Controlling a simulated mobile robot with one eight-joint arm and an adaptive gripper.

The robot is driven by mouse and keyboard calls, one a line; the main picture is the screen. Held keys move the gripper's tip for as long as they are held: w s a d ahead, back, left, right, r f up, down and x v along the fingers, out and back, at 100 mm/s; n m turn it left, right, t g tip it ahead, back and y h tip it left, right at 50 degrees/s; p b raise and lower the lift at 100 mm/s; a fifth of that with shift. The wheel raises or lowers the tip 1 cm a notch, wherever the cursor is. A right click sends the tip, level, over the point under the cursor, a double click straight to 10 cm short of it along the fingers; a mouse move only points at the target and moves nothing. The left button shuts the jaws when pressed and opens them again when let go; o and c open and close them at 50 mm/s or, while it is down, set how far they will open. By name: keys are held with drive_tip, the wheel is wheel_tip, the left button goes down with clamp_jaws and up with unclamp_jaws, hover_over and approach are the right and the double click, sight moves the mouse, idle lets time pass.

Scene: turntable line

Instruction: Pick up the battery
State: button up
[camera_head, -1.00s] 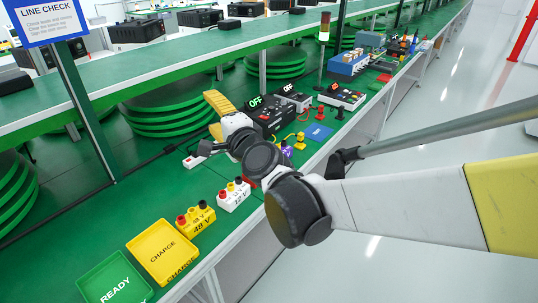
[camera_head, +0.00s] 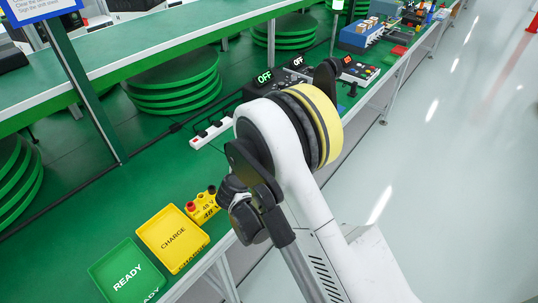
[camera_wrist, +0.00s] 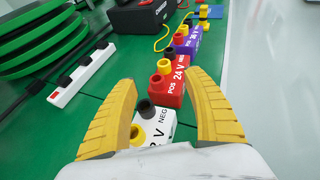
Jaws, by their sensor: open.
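In the wrist view, a white battery (camera_wrist: 156,126) marked NEG, with a label ending in V, stands between and below the two yellow fingers of my gripper (camera_wrist: 160,80). Its black and yellow terminals point up. The fingers are open and apart; I cannot tell whether either touches it. Just beyond stands a red 24 V battery (camera_wrist: 172,92), then a purple battery (camera_wrist: 187,46). A yellow 48 V battery (camera_head: 203,207) stands beside the trays in the head view. There my own arm hides my gripper and the white battery.
A yellow CHARGE tray (camera_head: 172,221) and a green READY tray (camera_head: 107,268) sit at the bench's near end. A white power strip (camera_head: 210,133) lies along the bench, also in the wrist view (camera_wrist: 81,76). A black box (camera_wrist: 139,16) stands farther along. Stacked green discs (camera_head: 172,84) are at left.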

drive_tip(key=b+x, duration=0.2)
drive_tip(key=x, duration=0.6)
drive_tip(key=shift+d+b, duration=0.1)
drive_tip(key=shift+b, duration=0.3)
clamp_jaws()
drive_tip(key=shift+r, duration=0.1)
